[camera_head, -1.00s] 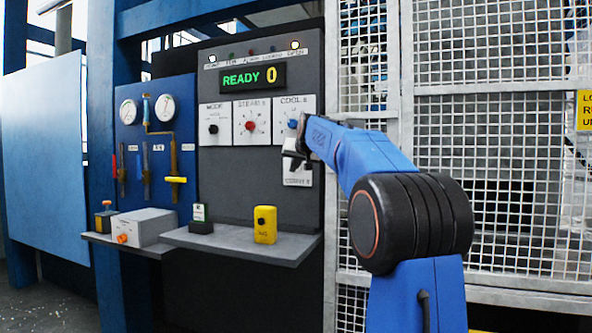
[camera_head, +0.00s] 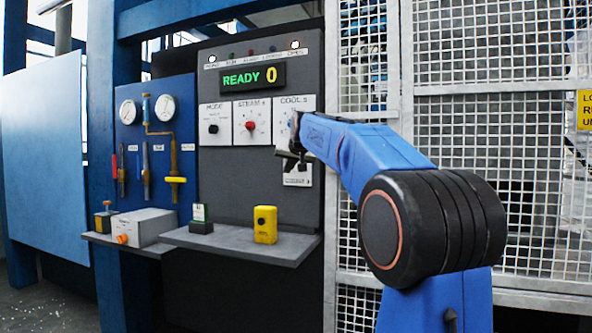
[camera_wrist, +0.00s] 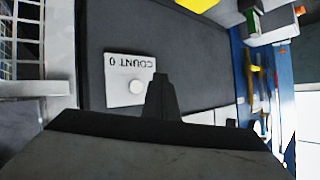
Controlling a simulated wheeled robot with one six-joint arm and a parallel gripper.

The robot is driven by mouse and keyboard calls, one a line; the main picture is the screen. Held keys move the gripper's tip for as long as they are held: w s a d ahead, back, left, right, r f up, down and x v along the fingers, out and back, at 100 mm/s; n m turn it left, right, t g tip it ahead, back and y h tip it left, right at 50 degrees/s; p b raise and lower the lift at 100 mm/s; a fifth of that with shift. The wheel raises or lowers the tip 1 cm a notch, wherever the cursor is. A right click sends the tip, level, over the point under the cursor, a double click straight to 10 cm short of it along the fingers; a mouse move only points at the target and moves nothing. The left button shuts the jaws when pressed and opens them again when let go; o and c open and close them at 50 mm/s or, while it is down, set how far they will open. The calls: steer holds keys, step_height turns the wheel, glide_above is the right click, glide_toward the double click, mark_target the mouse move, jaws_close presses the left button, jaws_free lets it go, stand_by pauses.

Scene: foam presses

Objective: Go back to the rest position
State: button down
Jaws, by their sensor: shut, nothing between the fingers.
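My gripper (camera_head: 297,163) is at the end of my blue arm, in front of the lower right part of the grey control panel (camera_head: 225,168). It is shut and empty. In the wrist view my gripper (camera_wrist: 160,78) shows as a dark narrow shape. The COUNT 0 plate (camera_wrist: 130,80) with a round white button is just beyond it; in the head view this plate (camera_head: 298,180) is partly covered by my gripper. My arm also hides part of the COOL dial plate (camera_head: 287,110).
A shelf (camera_head: 230,245) below the panel holds a yellow box (camera_head: 265,224) and a small green-and-black item (camera_head: 200,218). A grey box (camera_head: 146,226) stands further left. Wire mesh fencing (camera_head: 500,130) is behind my arm on the right. A green display (camera_head: 253,78) reads READY 0.

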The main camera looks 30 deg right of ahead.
stand_by(0.6)
steer(key=s+a+f+n+g+y, duration=0.1)
steer(key=s+a+f, duration=0.6)
steer(key=s+f, duration=0.7)
steer(key=s+a+f+n+g+y, duration=0.1)
steer(key=s+a+f, duration=0.6)
steer(key=s+f, duration=0.8)
steer(key=s+a+f+n+g+y, duration=0.1)
steer(key=s+a+f+n+g, duration=0.2)
steer(key=s+f, duration=1.1)
steer(key=s+a+g, duration=0.2)
steer(key=s+a, duration=0.2)
steer(key=s, duration=0.3)
steer(key=shift+s+f+n, duration=0.2)
steer(key=shift+n, duration=0.1)
steer(key=shift+w+a, duration=0.1)
steer(key=shift+w, duration=0.05)
